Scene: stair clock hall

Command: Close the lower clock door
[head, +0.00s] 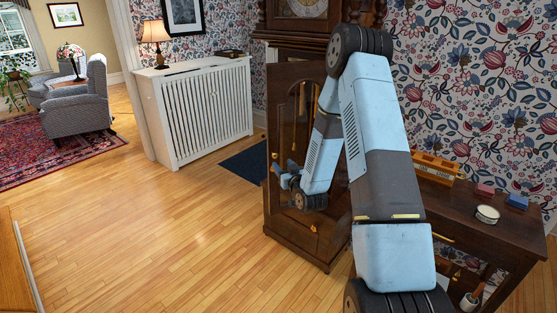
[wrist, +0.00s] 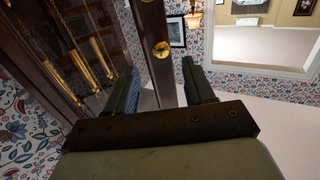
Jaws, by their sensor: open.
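The tall dark wood clock (head: 300,232) stands near the middle of the head view, partly hidden by my arm. Its lower door (head: 276,110) has an arched glass panel and a small brass knob near its left edge. The door looks ajar, but my arm hides how far. My gripper (head: 284,178) is low at the door's left edge. In the wrist view, the door's edge strip (wrist: 157,25) with a round brass fitting (wrist: 161,50) shows between the two spread fingers of my gripper (wrist: 163,88). I cannot tell whether they touch it. Brass weights (wrist: 82,65) hang left.
A dark side table (head: 475,215) with small blocks and a round tin stands close right of the clock. A white radiator cover (head: 205,110) with a lamp stands behind left, beside a dark blue mat (head: 245,165). The wooden floor at front left is clear.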

